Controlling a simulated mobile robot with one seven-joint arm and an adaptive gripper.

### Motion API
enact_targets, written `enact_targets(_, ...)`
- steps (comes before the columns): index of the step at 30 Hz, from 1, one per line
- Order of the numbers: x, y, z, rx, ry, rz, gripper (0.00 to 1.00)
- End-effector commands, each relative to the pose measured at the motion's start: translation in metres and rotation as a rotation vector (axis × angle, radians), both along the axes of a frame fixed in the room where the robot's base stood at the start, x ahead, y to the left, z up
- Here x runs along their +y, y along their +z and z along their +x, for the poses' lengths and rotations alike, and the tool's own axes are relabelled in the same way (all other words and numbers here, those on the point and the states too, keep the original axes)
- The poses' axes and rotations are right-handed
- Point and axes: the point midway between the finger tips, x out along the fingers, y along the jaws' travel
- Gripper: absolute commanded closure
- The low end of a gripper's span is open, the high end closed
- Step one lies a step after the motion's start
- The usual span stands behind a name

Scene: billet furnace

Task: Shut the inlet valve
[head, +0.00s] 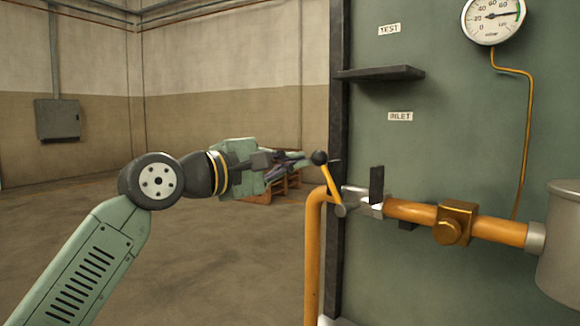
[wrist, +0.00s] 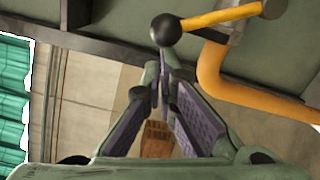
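The inlet valve's yellow lever (head: 329,182) slopes up and to the left from its pivot at the valve body (head: 362,203), below the INLET label (head: 400,116). A black ball knob (head: 320,157) caps its upper end. In the wrist view the lever (wrist: 222,15) crosses the top, and a dark knob (wrist: 166,29) sits just beyond the fingertips. My gripper (head: 303,160) is at the knob's left. In the wrist view my gripper (wrist: 162,78) has its fingertips together with nothing seen between them. Whether they touch the knob is unclear.
A dark shelf (head: 380,73) juts from the green panel above the valve. A black upright plate (head: 376,184) stands beside the valve body. A yellow pipe (head: 313,260) drops below the lever. A wooden pallet (head: 265,190) lies on the floor behind my gripper; the floor at left is clear.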

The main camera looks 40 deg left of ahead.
Motion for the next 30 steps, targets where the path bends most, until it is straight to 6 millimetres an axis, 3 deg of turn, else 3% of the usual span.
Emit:
enact_targets(21, -0.040, 0.028, -0.002, -0.033, -0.003, 0.414, 1.00)
enact_targets(30, -0.049, 0.032, -0.003, -0.039, -0.003, 0.500, 1.00)
